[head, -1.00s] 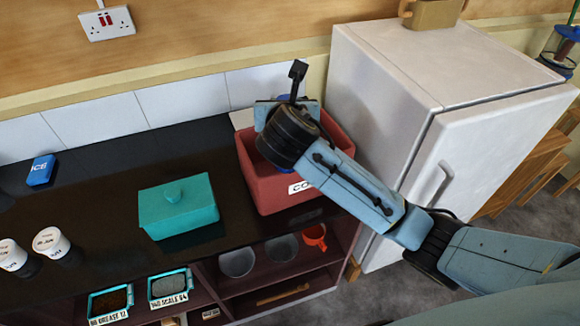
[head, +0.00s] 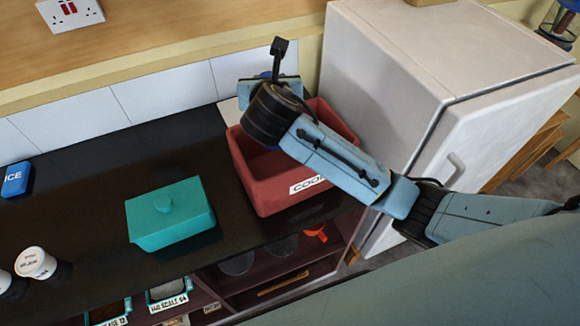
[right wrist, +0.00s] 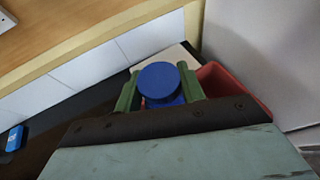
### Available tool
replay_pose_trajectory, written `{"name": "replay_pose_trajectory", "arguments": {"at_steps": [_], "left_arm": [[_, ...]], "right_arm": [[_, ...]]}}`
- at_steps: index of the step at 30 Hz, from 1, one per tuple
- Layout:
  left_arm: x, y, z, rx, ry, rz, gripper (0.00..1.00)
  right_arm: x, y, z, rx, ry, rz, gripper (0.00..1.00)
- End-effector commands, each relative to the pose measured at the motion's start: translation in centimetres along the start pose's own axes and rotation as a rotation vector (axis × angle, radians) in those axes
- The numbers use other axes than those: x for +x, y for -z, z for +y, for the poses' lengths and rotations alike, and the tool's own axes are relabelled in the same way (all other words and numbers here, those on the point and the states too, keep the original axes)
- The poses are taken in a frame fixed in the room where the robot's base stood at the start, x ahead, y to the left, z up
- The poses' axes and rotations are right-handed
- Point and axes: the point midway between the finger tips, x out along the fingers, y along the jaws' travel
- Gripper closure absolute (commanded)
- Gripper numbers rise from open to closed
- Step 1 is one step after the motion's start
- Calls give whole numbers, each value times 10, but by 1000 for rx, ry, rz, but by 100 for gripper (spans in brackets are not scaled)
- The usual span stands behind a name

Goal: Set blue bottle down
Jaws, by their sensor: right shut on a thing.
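The blue bottle (right wrist: 159,80) shows in the right wrist view as a round blue cap seen from above, between the two green fingers of my right gripper (right wrist: 160,92). My right gripper is shut on it. In the head view my right arm reaches over the red box (head: 290,190) on the black counter, and the gripper is at the box's back left corner. Only a sliver of blue (head: 265,75) shows there behind my wrist. The bottle's lower part is hidden, so I cannot tell whether it touches anything. My left gripper is not in view.
A teal lidded box (head: 170,215) stands left of the red box. A pale board (head: 229,112) lies behind it against the tiles. A white fridge (head: 400,110) stands close on the right. White-lidded jars (head: 36,262) and a blue ice pack (head: 16,179) are at the left.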

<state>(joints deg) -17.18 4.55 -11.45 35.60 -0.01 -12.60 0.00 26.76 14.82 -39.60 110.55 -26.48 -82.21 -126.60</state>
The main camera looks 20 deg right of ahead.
Motion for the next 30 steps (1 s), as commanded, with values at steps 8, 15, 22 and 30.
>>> {"name": "replay_pose_trajectory", "arguments": {"at_steps": [8,15,22,30], "left_arm": [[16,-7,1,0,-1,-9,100],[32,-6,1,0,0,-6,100],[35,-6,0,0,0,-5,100],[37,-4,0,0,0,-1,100]], "right_arm": [[14,34,0,1,0,-2,100],[20,47,0,2,-1,-3,100],[28,68,0,-1,0,2,100],[43,104,1,1,-1,-1,100]]}}
